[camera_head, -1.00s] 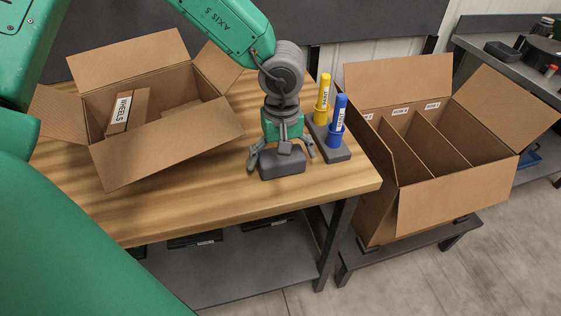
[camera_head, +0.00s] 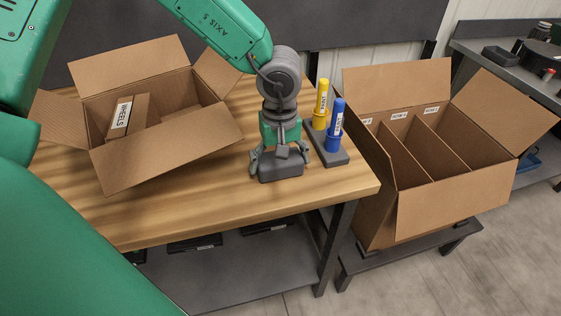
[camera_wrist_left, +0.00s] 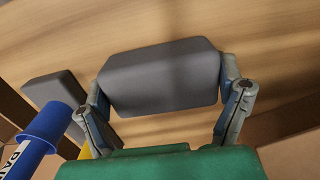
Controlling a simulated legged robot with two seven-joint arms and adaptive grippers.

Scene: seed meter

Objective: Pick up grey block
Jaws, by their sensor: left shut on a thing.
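The grey block (camera_head: 281,168) sits on the wooden table near its right front part. It is a dark grey block with rounded edges. My left gripper (camera_head: 281,163) points down over it, with one finger at each side. In the left wrist view the grey block (camera_wrist_left: 160,77) lies between the two fingers (camera_wrist_left: 165,95), which touch its left and right ends. The left gripper is shut on it. I cannot tell any gap between block and table. My right gripper is not in view.
A grey holder (camera_head: 333,154) with a yellow marker (camera_head: 320,104) and a blue marker (camera_head: 335,127) stands just right of the gripper. A divided cardboard box (camera_head: 445,205) stands right of the table (camera_head: 215,205).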

